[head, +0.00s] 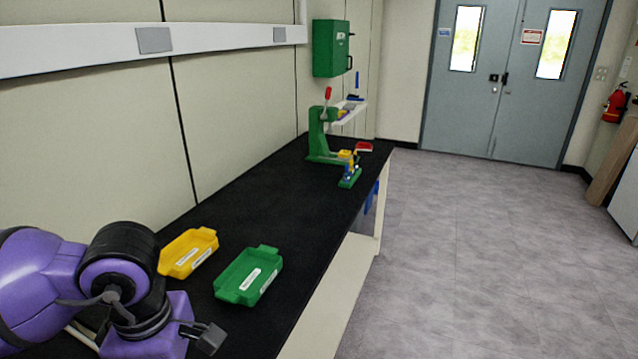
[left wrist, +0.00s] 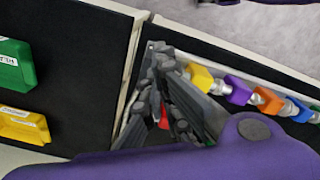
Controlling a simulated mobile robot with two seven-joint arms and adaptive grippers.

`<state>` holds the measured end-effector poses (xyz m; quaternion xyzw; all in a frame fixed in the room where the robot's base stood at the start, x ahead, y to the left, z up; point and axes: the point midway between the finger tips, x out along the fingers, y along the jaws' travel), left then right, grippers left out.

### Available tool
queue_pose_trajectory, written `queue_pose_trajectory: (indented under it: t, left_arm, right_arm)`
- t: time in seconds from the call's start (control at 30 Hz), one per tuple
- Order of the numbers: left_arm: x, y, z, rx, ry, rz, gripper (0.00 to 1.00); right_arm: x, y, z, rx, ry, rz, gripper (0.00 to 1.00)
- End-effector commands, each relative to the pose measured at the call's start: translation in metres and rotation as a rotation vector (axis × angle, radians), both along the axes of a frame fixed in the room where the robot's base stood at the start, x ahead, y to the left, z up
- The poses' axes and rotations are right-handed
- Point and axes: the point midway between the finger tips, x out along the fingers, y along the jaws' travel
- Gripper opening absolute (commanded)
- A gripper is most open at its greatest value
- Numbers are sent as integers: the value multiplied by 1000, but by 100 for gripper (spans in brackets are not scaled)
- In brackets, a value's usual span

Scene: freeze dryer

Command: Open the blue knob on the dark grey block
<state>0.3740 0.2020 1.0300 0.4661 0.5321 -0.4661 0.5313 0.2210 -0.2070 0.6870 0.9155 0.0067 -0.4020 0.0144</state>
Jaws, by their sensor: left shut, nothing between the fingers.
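In the left wrist view a row of coloured knobs on silvery fittings runs along the right. A blue knob (left wrist: 300,110) is near the right edge, beside an orange knob (left wrist: 267,101). I cannot make out a dark grey block; what lies under the knobs looks black and is partly covered by my purple arm. My left gripper (left wrist: 158,58) is shut and empty, to the left of the knobs and apart from the blue one. It also shows in the head view (head: 207,338), low at the left. My right gripper is not in view.
A yellow tray (head: 188,252) and a green tray (head: 249,276) lie on the black bench (head: 262,203). A green stand (head: 320,135) is at its far end. A purple knob (left wrist: 238,90) and a yellow knob (left wrist: 199,76) neighbour the orange one. The floor (head: 480,250) right is clear.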

Motion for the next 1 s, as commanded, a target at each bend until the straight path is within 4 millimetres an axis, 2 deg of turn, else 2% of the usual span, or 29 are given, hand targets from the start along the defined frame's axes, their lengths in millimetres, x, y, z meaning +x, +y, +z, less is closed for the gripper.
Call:
queue_pose_trajectory:
  t: [0.03, 0.27, 0.6, 0.7, 0.87, 1.0]
  left_arm:
    - [1, 0, 12, -1, -8, 0, 0]
    - [1, 0, 38, 0, -7, 0, 0]
    - [0, 0, 39, -1, 0, 0, 0]
    - [-4, 1, 44, -4, 1, 0, 0]
    - [-5, 2, 47, -6, 0, -196, 0]
    - [-6, 4, 49, -6, 0, -463, 0]
  right_arm:
    - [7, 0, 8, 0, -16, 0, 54]
    - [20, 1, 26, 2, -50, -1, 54]
    - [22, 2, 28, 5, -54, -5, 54]
    - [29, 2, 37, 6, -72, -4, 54]
    - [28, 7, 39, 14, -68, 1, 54]
    - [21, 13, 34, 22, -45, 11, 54]
